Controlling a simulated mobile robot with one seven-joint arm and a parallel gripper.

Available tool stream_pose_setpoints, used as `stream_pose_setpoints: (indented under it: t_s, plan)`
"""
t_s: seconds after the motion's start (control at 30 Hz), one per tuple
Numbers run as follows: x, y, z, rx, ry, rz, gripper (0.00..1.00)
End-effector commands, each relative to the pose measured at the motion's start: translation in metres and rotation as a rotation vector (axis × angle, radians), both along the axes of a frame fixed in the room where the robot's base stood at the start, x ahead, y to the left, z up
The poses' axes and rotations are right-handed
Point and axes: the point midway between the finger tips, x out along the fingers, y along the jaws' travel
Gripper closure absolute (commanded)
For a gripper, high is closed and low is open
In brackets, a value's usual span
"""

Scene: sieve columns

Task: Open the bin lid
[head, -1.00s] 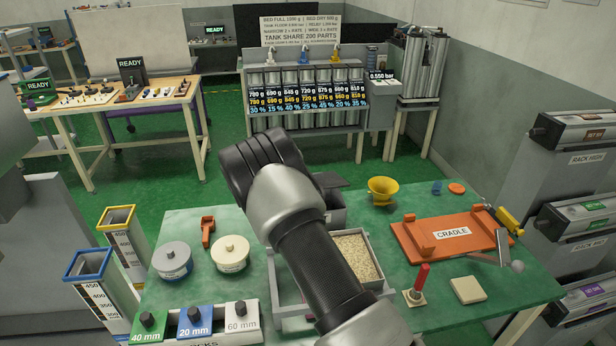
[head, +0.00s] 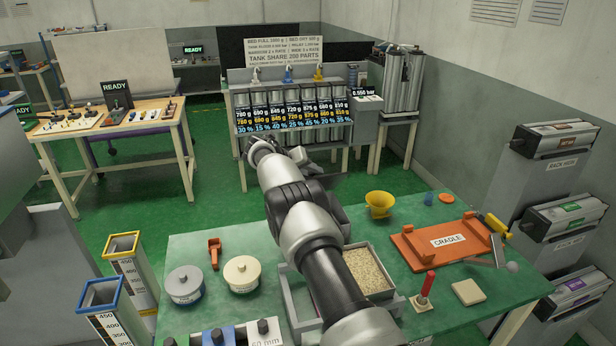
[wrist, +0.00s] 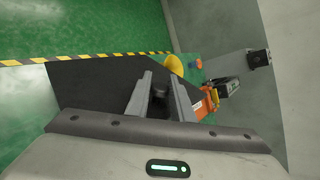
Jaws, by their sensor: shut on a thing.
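In the wrist view my gripper (wrist: 160,98) has its two fingers close together around a small dark piece, seemingly the handle of the dark flat bin lid (wrist: 95,90). The lid spreads out to the left of the fingers. In the head view my arm covers the gripper and most of the bin area. A dark edge (head: 334,206), perhaps part of the bin or its lid, shows just right of my arm at the table's far side. How far the lid is tilted cannot be told.
A grey-walled tray of grain (head: 391,290) stands beside my forearm. A yellow funnel (head: 379,203), an orange cradle (head: 425,243) and a red-handled tool (head: 427,285) are on the right. Two round pots (head: 242,274) stand left.

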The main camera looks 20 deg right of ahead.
Motion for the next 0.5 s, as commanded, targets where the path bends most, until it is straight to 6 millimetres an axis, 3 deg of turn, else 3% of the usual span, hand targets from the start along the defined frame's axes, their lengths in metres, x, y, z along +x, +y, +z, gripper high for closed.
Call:
stream_pose_setpoints:
  t_s: [0.5]
  plan:
    - [0.0012,-0.0066,0.0090,-0.004,0.049,0.004,1.00]
